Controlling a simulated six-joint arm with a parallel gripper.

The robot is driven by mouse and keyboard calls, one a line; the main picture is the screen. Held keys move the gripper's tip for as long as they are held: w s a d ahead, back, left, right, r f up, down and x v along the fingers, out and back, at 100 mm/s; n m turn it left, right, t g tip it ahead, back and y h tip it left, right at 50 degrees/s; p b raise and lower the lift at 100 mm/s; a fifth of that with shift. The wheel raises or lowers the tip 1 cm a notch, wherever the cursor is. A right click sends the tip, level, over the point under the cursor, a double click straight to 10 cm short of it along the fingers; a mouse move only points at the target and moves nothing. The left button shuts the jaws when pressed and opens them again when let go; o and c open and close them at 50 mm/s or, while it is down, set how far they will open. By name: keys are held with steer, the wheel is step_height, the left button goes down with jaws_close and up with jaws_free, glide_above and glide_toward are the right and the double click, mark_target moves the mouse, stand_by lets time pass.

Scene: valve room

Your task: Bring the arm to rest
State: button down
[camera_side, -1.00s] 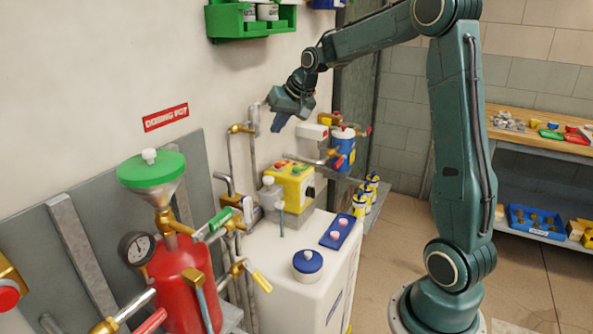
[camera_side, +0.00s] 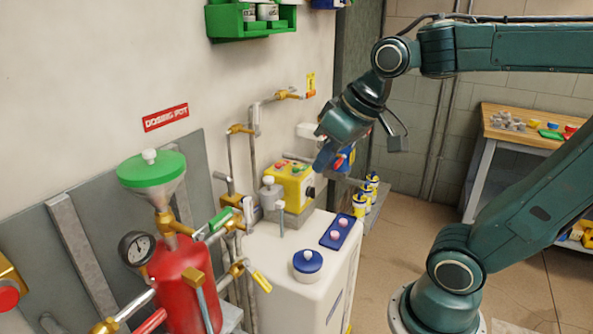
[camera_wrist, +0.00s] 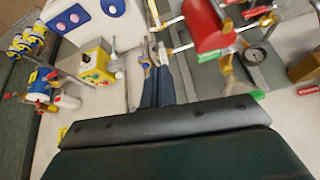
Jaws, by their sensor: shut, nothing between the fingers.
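My gripper (camera_side: 326,155) is in the upper middle of the side view, pointing down and left, above and to the right of the yellow control box (camera_side: 291,182). Its fingers are shut with nothing between them. In the wrist view the closed fingers (camera_wrist: 158,85) point up the picture, and the yellow control box (camera_wrist: 97,66) is to their left. From the side, my gripper hides part of the blue container behind it. The fingertips look clear of the pipes, though the exact gap cannot be told.
The red dosing pot (camera_side: 183,280) with its green-lidded funnel (camera_side: 151,170), gauge and valves stands at the left. A white tank (camera_side: 320,250) with a blue cap is below my gripper. A wooden bench (camera_side: 520,128) is at the back right. Open floor lies between.

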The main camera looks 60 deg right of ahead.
steer(key=s+a+f+n, duration=0.1)
steer(key=s+f, duration=0.1)
steer(key=s, duration=0.4)
steer(key=shift+s+a+f, duration=0.3)
steer(key=shift+s+a, duration=0.1)
